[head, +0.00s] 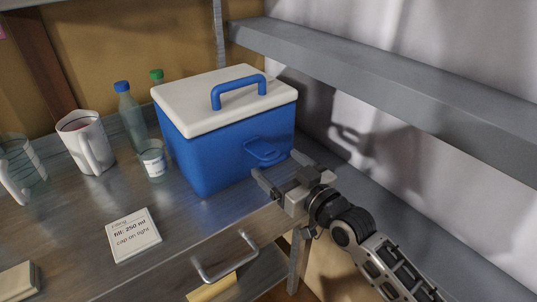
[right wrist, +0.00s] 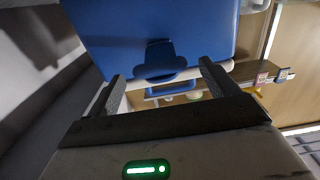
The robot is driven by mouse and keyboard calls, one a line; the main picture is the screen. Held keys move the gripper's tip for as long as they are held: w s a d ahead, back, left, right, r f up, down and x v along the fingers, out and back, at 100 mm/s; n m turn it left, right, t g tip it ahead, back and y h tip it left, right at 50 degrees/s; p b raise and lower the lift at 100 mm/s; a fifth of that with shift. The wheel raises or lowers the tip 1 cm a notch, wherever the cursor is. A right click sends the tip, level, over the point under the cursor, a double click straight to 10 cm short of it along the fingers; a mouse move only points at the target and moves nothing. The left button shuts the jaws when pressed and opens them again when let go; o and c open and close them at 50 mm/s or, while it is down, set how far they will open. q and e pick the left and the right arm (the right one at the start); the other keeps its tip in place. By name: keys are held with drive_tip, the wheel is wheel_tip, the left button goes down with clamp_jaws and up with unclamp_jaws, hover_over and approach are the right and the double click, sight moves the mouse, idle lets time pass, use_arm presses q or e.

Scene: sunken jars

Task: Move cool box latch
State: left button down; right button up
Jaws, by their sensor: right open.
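The cool box (head: 220,150) stands on the metal table. It is blue, with a closed white lid (head: 190,108) and a blue carrying handle (head: 238,88). Its blue latch (head: 263,150) is on the side facing my right gripper and sticks out from the wall. My right gripper (head: 278,166) is open and empty, with its fingers pointing at the latch. In the right wrist view the latch (right wrist: 158,58) appears between the two fingertips, against the blue wall (right wrist: 100,25). Whether a finger touches it, I cannot tell. My left gripper is out of view.
A grey shelf (head: 400,85) runs along the right wall above my right arm. Bottles (head: 131,118), a small cup (head: 153,160), a white mug (head: 86,142) and a clear jug (head: 20,165) stand left of the box. A label card (head: 134,235) lies in front, above an open drawer (head: 255,280).

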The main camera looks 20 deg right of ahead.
sight(263, 154)
drive_tip(key=x, duration=0.4)
drive_tip(key=shift+w+a, duration=0.15)
drive_tip(key=shift+w, duration=0.2)
